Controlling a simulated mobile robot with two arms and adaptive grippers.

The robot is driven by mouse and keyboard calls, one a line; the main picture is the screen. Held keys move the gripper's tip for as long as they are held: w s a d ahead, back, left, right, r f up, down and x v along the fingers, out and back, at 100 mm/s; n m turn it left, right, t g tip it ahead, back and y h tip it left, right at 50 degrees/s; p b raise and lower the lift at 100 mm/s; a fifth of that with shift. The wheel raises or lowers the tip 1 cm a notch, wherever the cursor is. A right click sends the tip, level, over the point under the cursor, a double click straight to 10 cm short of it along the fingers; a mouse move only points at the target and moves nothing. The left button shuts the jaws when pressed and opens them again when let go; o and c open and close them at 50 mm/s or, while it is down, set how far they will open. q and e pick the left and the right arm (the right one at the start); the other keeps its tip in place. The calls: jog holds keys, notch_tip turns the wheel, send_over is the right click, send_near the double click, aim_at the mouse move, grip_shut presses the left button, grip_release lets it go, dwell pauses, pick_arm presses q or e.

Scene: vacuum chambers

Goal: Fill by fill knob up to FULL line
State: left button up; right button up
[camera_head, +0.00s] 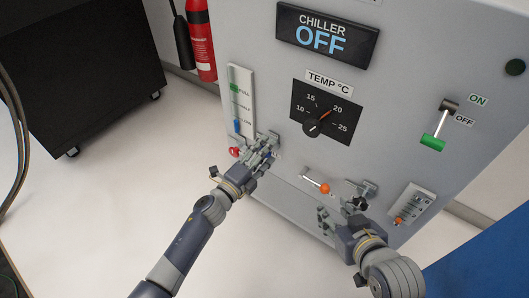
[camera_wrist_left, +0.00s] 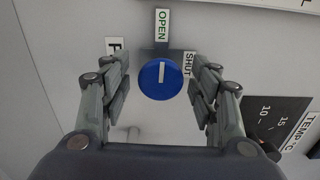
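The blue fill knob (camera_wrist_left: 160,80) sits between the fingers of my left gripper (camera_wrist_left: 162,98) in the left wrist view. Its white line points up to the OPEN label (camera_wrist_left: 162,26); SHUT (camera_wrist_left: 188,64) is at its right. A label starting with F (camera_wrist_left: 116,46) is partly hidden. The gripper is open, and no finger clearly touches the knob. In the head view my left gripper (camera_head: 264,153) covers the knob area. The level gauge (camera_head: 241,98) shows blue at LOW, below FULL. My right gripper (camera_head: 338,214) appears open and empty, low by the panel.
A red knob (camera_head: 235,151) is near my left gripper. An orange-tipped lever (camera_head: 318,183) lies between my grippers. A fire extinguisher (camera_head: 201,40) stands behind.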

pick_arm(q)
jog(key=v, duration=1.2)
dwell(0.5)
